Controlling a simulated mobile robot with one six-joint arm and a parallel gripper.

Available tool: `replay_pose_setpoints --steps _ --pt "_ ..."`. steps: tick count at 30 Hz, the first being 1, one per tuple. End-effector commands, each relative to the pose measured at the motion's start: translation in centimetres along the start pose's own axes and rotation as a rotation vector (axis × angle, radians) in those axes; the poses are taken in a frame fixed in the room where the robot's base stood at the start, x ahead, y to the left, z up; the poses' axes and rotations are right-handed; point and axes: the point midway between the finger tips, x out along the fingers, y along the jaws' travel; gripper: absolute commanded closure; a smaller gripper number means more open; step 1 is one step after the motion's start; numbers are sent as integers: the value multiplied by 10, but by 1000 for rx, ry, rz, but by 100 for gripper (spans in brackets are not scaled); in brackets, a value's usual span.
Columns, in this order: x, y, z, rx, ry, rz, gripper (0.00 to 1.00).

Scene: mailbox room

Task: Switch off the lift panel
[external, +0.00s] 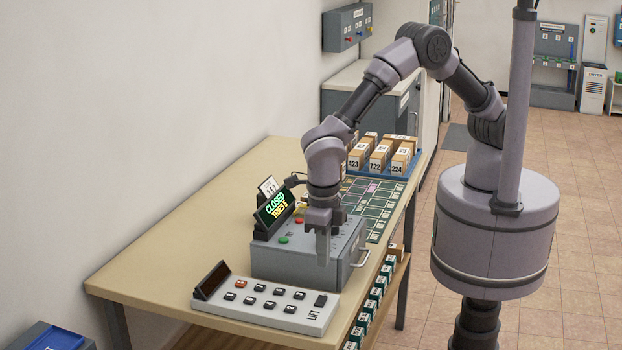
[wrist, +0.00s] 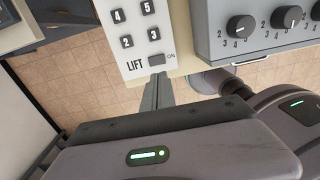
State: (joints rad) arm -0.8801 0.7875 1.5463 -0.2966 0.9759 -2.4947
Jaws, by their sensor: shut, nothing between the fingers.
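The lift panel (external: 262,305) is a pale slanted box with several small buttons, a LIFT label and a dark blank display (external: 211,281), near the table's front end. Its dark rocker switch (external: 321,300) is at the right end. In the wrist view, the lift panel (wrist: 137,43) shows buttons 2 to 5, and the switch (wrist: 156,59) has "ON" beside it. My gripper (external: 323,262) is shut and empty, pointing down above the panel's right end, beside the grey box. Its closed fingertips (wrist: 158,78) appear just below the switch in the wrist view; contact cannot be told.
A grey box (external: 290,262) with knobs, coloured buttons and a handle stands close behind the panel; its knobs (wrist: 240,27) show in the wrist view. Boxed parcels (external: 380,157) sit farther back. The table's left side (external: 190,245) is clear.

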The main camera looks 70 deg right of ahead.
Motion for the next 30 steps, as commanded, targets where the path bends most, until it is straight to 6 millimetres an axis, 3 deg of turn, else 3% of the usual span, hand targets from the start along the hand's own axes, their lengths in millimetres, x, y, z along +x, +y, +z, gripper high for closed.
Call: replay_pose_setpoints --steps 3,8,24,26,27,29,30 --pt "-26 0 0 1 -1 2 100" --pt "-44 0 0 -1 -1 2 100" --pt "-48 -1 1 9 -2 4 100" --pt "-56 -10 8 90 -8 19 100" --pt "-67 -25 15 211 -12 39 100" --pt "-91 -62 28 502 -18 89 100" --pt "-110 -97 33 761 -16 134 100"
